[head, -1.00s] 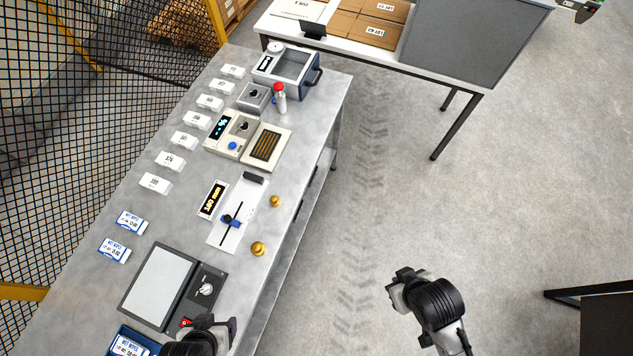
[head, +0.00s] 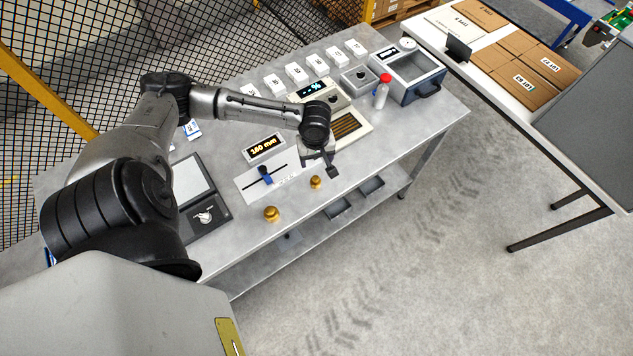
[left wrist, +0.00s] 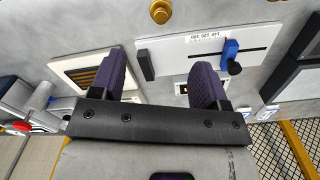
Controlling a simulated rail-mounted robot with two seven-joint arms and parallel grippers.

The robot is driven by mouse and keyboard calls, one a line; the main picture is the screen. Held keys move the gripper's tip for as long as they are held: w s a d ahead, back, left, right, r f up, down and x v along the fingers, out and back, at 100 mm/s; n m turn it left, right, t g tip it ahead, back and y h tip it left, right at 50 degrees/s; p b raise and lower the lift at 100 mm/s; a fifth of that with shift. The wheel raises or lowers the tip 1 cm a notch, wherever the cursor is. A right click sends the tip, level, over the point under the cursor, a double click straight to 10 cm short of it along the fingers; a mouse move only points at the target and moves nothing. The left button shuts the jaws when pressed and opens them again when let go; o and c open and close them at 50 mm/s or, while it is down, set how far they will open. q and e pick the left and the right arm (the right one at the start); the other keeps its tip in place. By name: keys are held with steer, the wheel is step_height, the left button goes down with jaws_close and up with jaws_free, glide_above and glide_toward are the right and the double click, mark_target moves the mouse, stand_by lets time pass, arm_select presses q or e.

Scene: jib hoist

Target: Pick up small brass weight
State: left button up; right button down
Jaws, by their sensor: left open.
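The small brass weight (head: 315,182) stands near the front edge of the grey workbench, just right of the slider panel. It also shows at the top of the left wrist view (left wrist: 160,11). A larger brass weight (head: 272,214) stands to its left, nearer the edge. My left gripper (head: 320,160) is above the bench, near the small weight and behind it in the picture. In the left wrist view its two purple-padded fingers (left wrist: 160,76) are apart with nothing between them. The small weight lies beyond the fingertips. My right gripper is out of view.
The slider panel (head: 252,184) with a blue slider and the 160 mm display (head: 265,147) lie beside the weights. A red-capped bottle (head: 382,92), a blue-grey box (head: 410,75) and white labelled blocks stand farther back. Bench around the weights is clear.

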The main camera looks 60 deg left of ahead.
arm_select(q)
glide_above(316, 178)
steer(key=shift+n, duration=0.3)
steer(key=f, duration=0.7)
steer(key=shift+a+f, duration=0.25)
steer(key=shift+f, duration=0.15)
steer(key=shift+d+f, duration=0.15)
steer(key=shift+f, duration=2.7)
steer(key=c, duration=1.2)
steer(key=shift+o, duration=0.2)
steer(key=shift+r, duration=0.1)
